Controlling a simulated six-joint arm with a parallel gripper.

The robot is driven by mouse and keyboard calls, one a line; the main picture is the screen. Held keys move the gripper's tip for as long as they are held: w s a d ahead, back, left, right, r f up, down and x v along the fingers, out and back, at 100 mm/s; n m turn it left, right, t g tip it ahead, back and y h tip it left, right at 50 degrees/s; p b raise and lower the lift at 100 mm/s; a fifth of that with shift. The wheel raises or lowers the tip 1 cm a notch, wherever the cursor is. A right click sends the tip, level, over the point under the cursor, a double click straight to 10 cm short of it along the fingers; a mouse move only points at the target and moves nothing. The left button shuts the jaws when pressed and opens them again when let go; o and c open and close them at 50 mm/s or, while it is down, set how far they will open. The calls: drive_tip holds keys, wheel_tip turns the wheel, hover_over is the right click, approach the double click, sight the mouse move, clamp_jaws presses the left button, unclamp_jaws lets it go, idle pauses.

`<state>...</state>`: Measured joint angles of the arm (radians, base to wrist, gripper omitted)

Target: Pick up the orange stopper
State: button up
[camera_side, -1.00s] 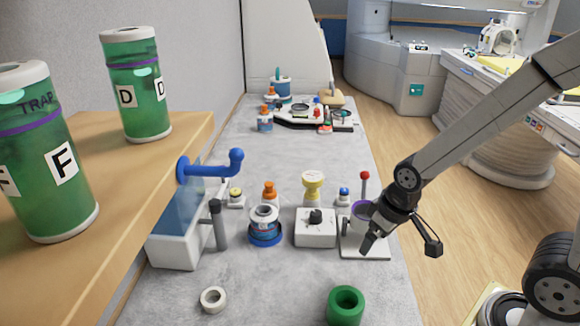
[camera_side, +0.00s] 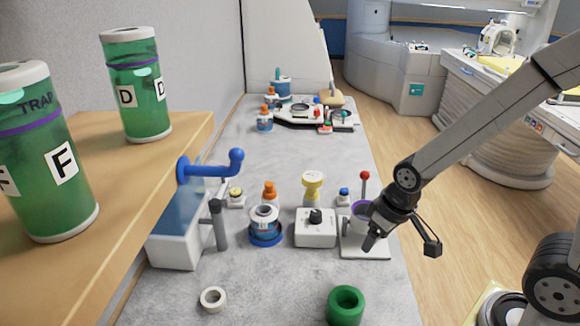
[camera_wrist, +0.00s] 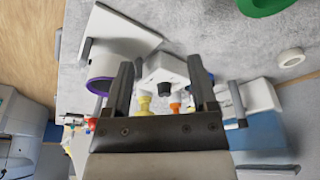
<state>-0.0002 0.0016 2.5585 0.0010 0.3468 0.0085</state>
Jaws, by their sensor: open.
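An orange stopper (camera_side: 269,187) stands upright on the grey bench, behind a blue-and-white round container (camera_side: 265,228). Its lower part is hidden by that container. In the wrist view an orange piece (camera_wrist: 175,107) shows between my fingers, partly hidden by the gripper body; it looks like this stopper. My gripper (camera_side: 372,238) is at the right side of the bench, over the white plate with the purple-rimmed cup, to the right of the stopper and apart from it. In the wrist view my gripper (camera_wrist: 160,62) has its two fingers wide apart with nothing held.
A white box with a black knob (camera_side: 315,229) and a yellow-topped piece (camera_side: 312,186) stand between gripper and stopper. A red-topped rod (camera_side: 365,180) rises beside my gripper. A blue pipe (camera_side: 212,165) juts out on the left.

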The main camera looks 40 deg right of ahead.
drive_tip(key=w+a+m+t, duration=0.2)
drive_tip(key=w+m+t, duration=0.2)
drive_tip(key=w+m, duration=0.85)
drive_tip(key=m+t+h, duration=0.1)
drive_tip(key=m+t, duration=0.4)
drive_tip(key=m, duration=1.5)
approach(270, 184)
wheel_tip(270, 184, down, 3)
drive_tip(key=w+m+t, duration=0.1)
drive_tip(key=m, duration=0.1)
drive_tip(key=w+m+h, duration=0.1)
drive_tip(key=w+m, duration=0.1)
drive_tip(key=m, duration=0.1)
drive_tip(key=shift+w+a+f+t, duration=0.15)
drive_tip(key=shift+a+t, duration=0.1)
drive_tip(key=shift+t, duration=0.15)
drive_tip(key=shift+x, duration=1.25)
drive_tip(key=shift+w+d, duration=0.1)
drive_tip(key=shift+x, duration=2.5)
drive_tip(key=shift+d, duration=0.1)
clamp_jaws()
